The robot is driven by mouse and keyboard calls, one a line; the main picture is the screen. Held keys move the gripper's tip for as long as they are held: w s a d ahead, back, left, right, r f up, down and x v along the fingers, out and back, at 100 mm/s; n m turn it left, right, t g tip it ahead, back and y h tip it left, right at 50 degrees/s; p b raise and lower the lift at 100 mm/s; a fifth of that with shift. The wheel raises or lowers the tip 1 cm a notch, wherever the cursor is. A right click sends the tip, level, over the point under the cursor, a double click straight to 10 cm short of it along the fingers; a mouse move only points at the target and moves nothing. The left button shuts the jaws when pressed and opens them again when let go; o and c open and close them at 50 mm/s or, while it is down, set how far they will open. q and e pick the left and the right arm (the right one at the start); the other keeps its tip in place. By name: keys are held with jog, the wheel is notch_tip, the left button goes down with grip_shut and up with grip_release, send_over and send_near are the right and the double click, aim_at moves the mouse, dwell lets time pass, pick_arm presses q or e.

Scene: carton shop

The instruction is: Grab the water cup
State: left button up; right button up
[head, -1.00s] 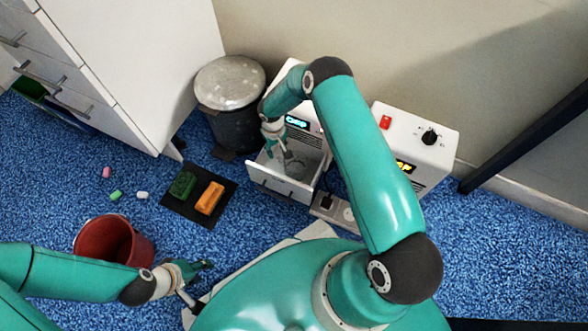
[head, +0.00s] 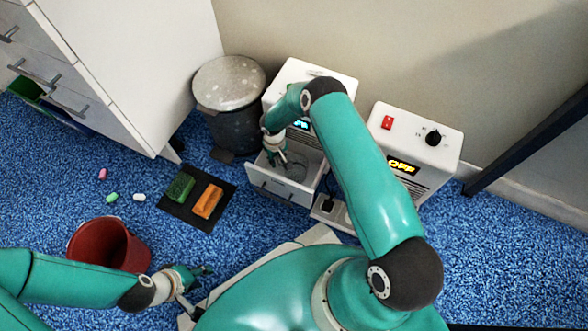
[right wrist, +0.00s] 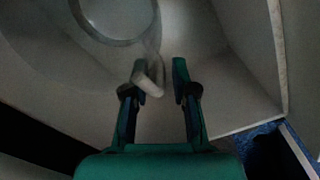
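The grey, see-through cup (head: 297,168) stands in the open white drawer (head: 272,188) of a white machine. Its round rim (right wrist: 112,38) fills the top of the right wrist view, with what looks like its pale handle (right wrist: 152,72) hanging toward my fingers. My right gripper (head: 279,158) reaches into the drawer at the left side of the cup. In the right wrist view its two fingers (right wrist: 162,82) are apart, with the handle near or between them; contact is unclear. My left gripper (head: 202,282) is apart from the cup, low in the head view, fingers spread and empty.
A second white box (head: 415,140) with a red switch and black knob stands right. A grey lidded bin (head: 230,110) is left of the machine. A black mat (head: 190,208) with two sponges and a red bucket (head: 110,245) lie on blue carpet.

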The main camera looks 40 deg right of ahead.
grip_shut()
jog(key=shift+r, duration=0.15)
notch_tip(320, 180, up, 18)
jog(key=p, duration=0.7)
jog(key=s+a, duration=0.4)
jog(key=a, duration=0.3)
jog(key=s+a, duration=0.5)
jog(key=a, duration=0.3)
jog(key=shift+a, duration=0.2)
dwell(0.5)
dwell(1.4)
